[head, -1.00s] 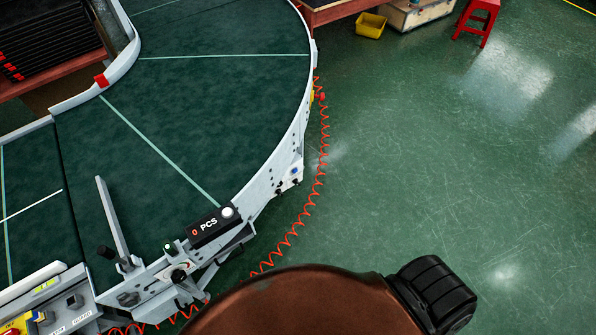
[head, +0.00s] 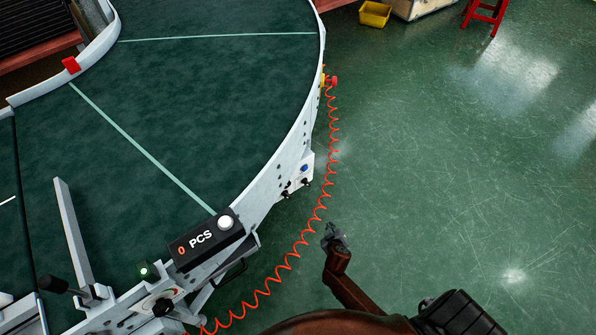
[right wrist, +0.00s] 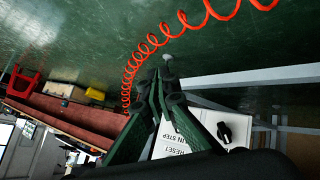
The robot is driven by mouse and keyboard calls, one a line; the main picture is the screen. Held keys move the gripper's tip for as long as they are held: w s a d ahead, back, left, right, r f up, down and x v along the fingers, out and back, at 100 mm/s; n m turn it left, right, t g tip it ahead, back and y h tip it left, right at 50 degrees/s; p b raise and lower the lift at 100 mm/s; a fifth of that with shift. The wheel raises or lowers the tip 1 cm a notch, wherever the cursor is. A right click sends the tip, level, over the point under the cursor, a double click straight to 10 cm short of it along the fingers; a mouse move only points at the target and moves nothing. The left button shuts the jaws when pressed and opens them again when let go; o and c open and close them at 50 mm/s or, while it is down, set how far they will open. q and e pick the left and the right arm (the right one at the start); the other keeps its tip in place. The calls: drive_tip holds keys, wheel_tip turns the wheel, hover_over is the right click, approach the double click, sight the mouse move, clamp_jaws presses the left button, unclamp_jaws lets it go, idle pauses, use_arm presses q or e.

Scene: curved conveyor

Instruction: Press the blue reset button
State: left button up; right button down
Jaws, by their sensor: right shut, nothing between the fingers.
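The blue reset button (head: 304,168) is small and sits on a white control box (head: 296,180) on the outer side of the curved conveyor. My right gripper (head: 333,235) is shut and empty, below and to the right of the box in the head view, apart from it. In the right wrist view the shut fingers (right wrist: 165,85) show beside a white panel (right wrist: 205,135) with "RESET" lettering and a black knob (right wrist: 224,132). The blue button does not show there. My left gripper is not in view.
The conveyor (head: 200,100) curves through the left side. A coiled red cable (head: 318,215) hangs along its outer edge, near my right gripper. A counter reading "0 PCS" (head: 205,240) and a red button (head: 332,81) are on the rim.

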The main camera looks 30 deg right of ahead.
sight(305, 169)
use_arm(q)
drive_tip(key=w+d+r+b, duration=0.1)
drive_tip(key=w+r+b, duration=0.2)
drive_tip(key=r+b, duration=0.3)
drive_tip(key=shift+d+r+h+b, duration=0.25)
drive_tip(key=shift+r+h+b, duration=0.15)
drive_tip(key=shift+b, duration=0.25)
use_arm(e)
drive_tip(key=w+d+r+m+t+h, duration=0.2)
drive_tip(key=w+d+r+t+h, duration=0.1)
drive_tip(key=w+r, duration=0.8)
drive_tip(key=shift+w+r+m+h, duration=0.3)
drive_tip(key=shift+r+h, duration=0.3)
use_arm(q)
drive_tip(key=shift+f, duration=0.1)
use_arm(e)
drive_tip(key=shift+w+a, duration=0.1)
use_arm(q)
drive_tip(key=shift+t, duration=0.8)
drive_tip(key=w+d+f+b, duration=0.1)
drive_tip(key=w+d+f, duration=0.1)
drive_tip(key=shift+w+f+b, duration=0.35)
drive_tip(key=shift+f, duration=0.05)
use_arm(e)
drive_tip(key=w, duration=0.8)
drive_tip(key=shift+w+a, duration=0.25)
drive_tip(key=shift+a, duration=0.05)
drive_tip(key=shift+f, duration=0.1)
